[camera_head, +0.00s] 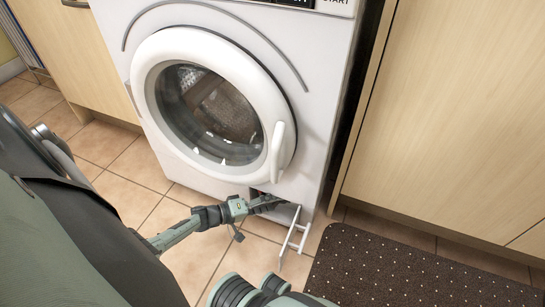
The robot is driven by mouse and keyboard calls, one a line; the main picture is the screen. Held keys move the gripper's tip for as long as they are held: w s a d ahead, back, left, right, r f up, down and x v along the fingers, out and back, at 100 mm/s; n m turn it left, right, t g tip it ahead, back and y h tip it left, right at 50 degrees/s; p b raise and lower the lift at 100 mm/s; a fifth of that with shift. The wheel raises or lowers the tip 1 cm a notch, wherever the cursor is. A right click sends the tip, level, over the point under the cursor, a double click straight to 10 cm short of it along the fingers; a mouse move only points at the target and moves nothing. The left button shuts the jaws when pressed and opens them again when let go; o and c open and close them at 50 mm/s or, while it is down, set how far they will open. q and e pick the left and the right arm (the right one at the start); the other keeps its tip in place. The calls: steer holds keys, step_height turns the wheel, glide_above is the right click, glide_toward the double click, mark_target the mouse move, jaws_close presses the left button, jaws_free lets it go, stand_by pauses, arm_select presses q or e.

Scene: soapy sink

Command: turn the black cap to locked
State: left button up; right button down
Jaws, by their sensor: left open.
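My left gripper (264,203) is at the low opening (284,206) in the bottom right front of the white washing machine (312,130). It is open, with its fingertips at or just inside the opening. The black cap cannot be told apart from the dark gripper and the dark inside of the opening, so neither its turn nor any contact with it can be read. A white flap (291,238) hangs open below the opening, down toward the floor. My right gripper is not in view.
The round washer door (278,143) is closed above my gripper. Wooden cabinets stand on the left (85,60) and right (455,130). A dark dotted mat (400,275) lies on the tiled floor (190,262) at right.

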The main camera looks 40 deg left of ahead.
arm_select(q)
steer(key=c, duration=1.2)
steer(key=shift+o, duration=0.2)
